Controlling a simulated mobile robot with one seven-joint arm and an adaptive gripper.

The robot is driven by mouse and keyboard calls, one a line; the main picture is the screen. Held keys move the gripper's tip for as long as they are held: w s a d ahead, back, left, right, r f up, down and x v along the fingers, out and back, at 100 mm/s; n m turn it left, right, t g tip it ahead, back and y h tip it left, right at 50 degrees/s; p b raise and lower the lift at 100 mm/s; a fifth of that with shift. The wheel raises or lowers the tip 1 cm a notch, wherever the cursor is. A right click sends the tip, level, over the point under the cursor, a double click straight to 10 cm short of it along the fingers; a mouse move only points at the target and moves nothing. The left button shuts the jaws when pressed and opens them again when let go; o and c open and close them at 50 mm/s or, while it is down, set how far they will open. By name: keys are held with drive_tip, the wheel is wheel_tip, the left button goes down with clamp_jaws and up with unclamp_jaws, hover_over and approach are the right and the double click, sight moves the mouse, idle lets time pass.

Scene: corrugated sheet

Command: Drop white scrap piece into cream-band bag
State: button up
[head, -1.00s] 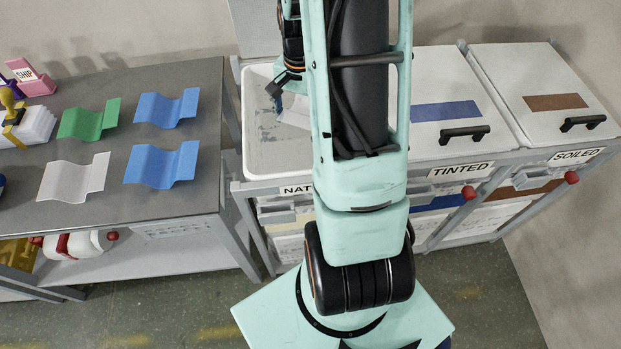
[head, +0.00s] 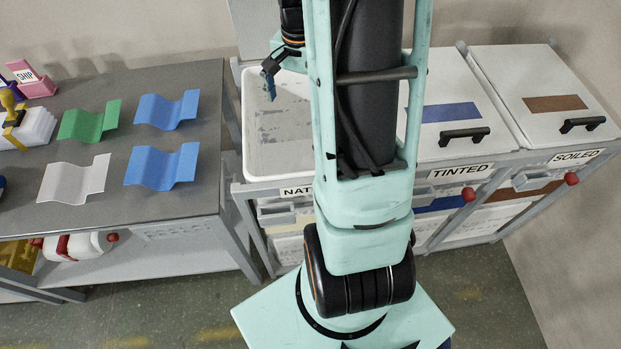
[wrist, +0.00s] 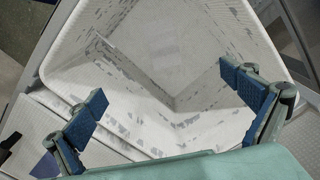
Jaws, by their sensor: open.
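My gripper (wrist: 161,85) is open, its two blue-padded fingers wide apart with nothing between them. It is above the open white bin (wrist: 70,68) with the label starting "NAT". In the head view one blue finger of my gripper (head: 269,84) shows over the bin's left part (head: 253,160); my arm hides the right part. Grey flakes dot the bin's pale inside walls. I cannot pick out a separate white scrap piece in there. A wavy white sheet (head: 73,180) lies on the grey table at the left.
Two closed lids, TINTED with a blue band (head: 445,112) and SOILED with a brown band (head: 556,102), stand to the right. The table (head: 200,207) also holds a green sheet (head: 90,122) and two blue sheets (head: 163,165).

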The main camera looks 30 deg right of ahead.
wheel_tip(320, 180, up, 6)
idle(0.6)
